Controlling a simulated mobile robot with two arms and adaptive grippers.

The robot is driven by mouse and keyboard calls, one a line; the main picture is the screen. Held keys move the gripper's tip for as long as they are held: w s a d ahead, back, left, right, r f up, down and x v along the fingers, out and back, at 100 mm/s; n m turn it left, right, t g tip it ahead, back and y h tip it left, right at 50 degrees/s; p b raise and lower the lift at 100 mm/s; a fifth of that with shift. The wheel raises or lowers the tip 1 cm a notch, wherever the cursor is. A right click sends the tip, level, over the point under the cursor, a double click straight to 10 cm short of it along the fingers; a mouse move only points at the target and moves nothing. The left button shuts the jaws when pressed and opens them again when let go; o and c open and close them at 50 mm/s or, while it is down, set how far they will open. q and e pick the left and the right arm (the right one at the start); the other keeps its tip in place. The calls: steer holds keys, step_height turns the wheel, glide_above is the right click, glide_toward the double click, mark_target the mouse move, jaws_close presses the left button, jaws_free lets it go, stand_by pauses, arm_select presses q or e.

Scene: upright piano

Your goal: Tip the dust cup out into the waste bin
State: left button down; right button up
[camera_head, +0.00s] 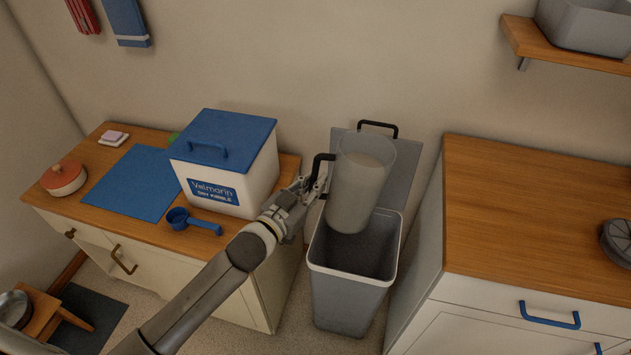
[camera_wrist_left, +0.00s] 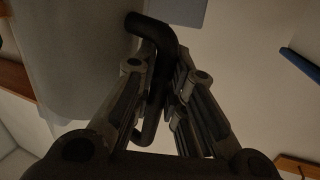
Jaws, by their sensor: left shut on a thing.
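The dust cup (camera_head: 361,184) is a translucent grey cylinder with a black handle. My left gripper (camera_head: 318,184) is shut on that handle and holds the cup over the waste bin, close to upright with a slight tilt. In the left wrist view the fingers close around the black handle (camera_wrist_left: 157,40), and the cup wall (camera_wrist_left: 80,60) fills the left side. The grey waste bin (camera_head: 347,298) stands on the floor between two cabinets, its lid (camera_head: 397,158) raised at the back. The bin's inside looks dark; its contents cannot be told. My right gripper is not in view.
A white kibble box (camera_head: 257,182) with a blue lid and a blue scoop (camera_head: 193,221) stand on the left counter, near my left arm. The right cabinet (camera_head: 535,225) borders the bin closely. A small wooden stool (camera_head: 42,318) is at lower left.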

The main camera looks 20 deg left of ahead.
mark_target(352, 180)
arm_select(q)
step_height(352, 180, up, 5)
steer(key=a+m+g+y+p, duration=0.4)
steer(key=m+p, duration=0.3)
steer(key=p, duration=0.9)
steer(key=d+y, duration=0.1)
steer(key=d, duration=0.1)
steer(key=d+f+m+y+p, duration=0.1)
steer(key=d, duration=0.1)
steer(key=d+m+g+y+p, duration=0.1)
steer(key=d, duration=0.2)
steer(key=shift+w+f+y, duration=0.3)
steer(key=shift+w+f, duration=0.1)
steer(key=w+d+f+m+g+y+b, duration=0.1)
steer(key=w+d+m+y+b, duration=0.1)
steer(key=d, duration=0.4)
steer(key=shift+d+f+m+y+b, duration=0.4)
steer(key=shift+m+y+b, duration=0.15)
steer(key=shift+m+y, duration=0.45)
steer(key=shift+s, duration=0.1)
